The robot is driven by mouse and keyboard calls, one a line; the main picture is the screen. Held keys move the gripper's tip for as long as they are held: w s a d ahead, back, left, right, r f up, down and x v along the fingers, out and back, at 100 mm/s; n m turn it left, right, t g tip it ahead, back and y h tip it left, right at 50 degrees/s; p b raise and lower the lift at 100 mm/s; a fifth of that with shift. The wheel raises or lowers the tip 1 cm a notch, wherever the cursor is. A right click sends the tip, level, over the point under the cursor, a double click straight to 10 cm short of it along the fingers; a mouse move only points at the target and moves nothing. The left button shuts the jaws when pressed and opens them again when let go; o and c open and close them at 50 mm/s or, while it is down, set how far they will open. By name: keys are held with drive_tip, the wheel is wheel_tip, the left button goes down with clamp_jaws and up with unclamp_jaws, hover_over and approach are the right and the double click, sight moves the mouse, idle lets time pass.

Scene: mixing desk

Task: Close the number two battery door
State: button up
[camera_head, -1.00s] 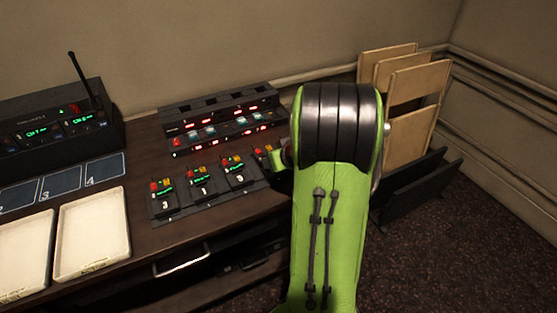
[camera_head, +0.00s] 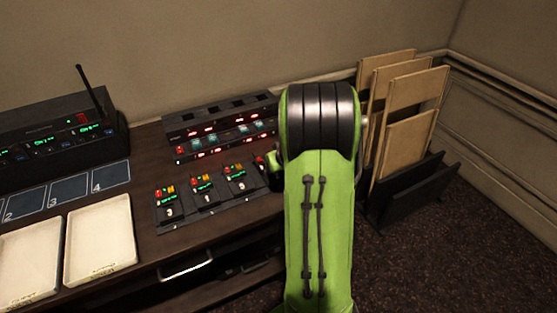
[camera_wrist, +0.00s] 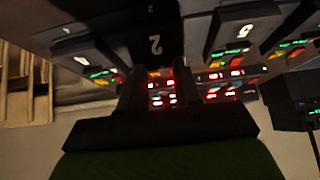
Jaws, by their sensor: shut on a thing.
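The number two battery door (camera_wrist: 155,44), dark with a white 2, is at the top middle of the wrist view. It sits between a pack marked 4 (camera_wrist: 80,60) and one marked 5 (camera_wrist: 242,28). My gripper (camera_wrist: 148,82) is dark, reaches up from the bottom of that view and is shut on the door. The picture is too dark to tell the door's angle. The packs marked 3 (camera_head: 170,212) and 1 (camera_head: 206,197) show left of the arm.
A rack with red lights (camera_head: 225,142) stands behind the packs. A receiver with an antenna (camera_head: 60,140) and white trays (camera_head: 100,240) are to the left. Wooden boards in a black holder (camera_head: 405,140) stand right of my arm.

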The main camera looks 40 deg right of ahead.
drive_tip(key=p, duration=0.1)
drive_tip(key=w+g+p, duration=0.1)
drive_tip(key=p, duration=0.1)
drive_tip(key=shift+d+r+g, duration=0.1)
drive_tip(key=shift+r+g, duration=0.2)
drive_tip(key=shift+r, duration=0.05)
drive_tip(key=p, duration=0.1)
drive_tip(key=w+g+p, duration=0.1)
drive_tip(key=p, duration=0.1)
drive_tip(key=g+y+p, duration=0.1)
drive_tip(key=shift+w+d+f, duration=0.25)
drive_tip(key=shift+f, duration=0.05)
drive_tip(key=g+p, duration=0.1)
drive_tip(key=w+f+g+p, duration=0.1)
drive_tip(key=p, duration=0.1)
drive_tip(key=shift+d+y, duration=0.15)
drive_tip(key=shift+y, duration=0.25)
drive_tip(key=shift+w+d+f+g+p, duration=0.1)
drive_tip(key=shift+w+f+g+p, duration=0.25)
drive_tip(key=shift+g+p, duration=0.4)
drive_tip(key=shift+s, duration=0.1)
drive_tip(key=o, duration=1.1)
drive_tip(key=shift+c, duration=0.2)
